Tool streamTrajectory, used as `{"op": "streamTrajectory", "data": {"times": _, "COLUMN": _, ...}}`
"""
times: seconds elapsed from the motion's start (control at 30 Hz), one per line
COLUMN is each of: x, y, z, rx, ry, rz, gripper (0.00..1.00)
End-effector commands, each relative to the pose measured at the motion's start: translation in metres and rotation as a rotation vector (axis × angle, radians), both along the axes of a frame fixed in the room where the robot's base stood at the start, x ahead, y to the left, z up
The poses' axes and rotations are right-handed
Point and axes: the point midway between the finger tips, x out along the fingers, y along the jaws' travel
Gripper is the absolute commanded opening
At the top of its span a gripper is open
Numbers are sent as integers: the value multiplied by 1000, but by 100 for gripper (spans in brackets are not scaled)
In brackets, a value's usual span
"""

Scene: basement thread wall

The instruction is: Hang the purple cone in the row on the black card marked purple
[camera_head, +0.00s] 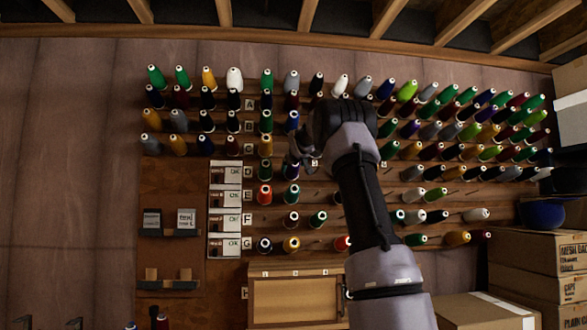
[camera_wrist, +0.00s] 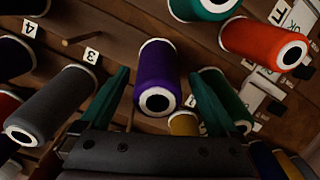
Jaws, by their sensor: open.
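The purple cone (camera_wrist: 155,66) hangs on the wall, its white-rimmed end facing the wrist camera. It also seems to show in the head view (camera_head: 291,169), partly behind my gripper. My gripper (camera_wrist: 158,76) is open, with one green finger on each side of the purple cone. Gaps show between the fingers and the cone, and I cannot tell any contact. In the head view my gripper (camera_head: 303,157) is at the wall, left of my forearm. I cannot make out a black card marked purple; small cards (camera_head: 186,217) at the lower left are too small to read.
A green cone (camera_wrist: 227,98) is close behind the right finger, and a grey cone (camera_wrist: 50,105) is left of the left finger. An orange cone (camera_wrist: 262,42) is at upper right. A bare peg (camera_wrist: 82,36) shows at upper left. Cardboard boxes (camera_head: 540,262) stand at right.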

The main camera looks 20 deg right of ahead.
Motion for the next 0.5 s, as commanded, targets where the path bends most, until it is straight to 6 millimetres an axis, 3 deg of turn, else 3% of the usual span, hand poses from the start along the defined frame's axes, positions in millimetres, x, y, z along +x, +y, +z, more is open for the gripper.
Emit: {"op": "streamTrajectory", "data": {"times": 0.5, "x": -84, "y": 25, "z": 23, "rx": 0, "ry": -2, "rz": 1, "gripper": 96}}
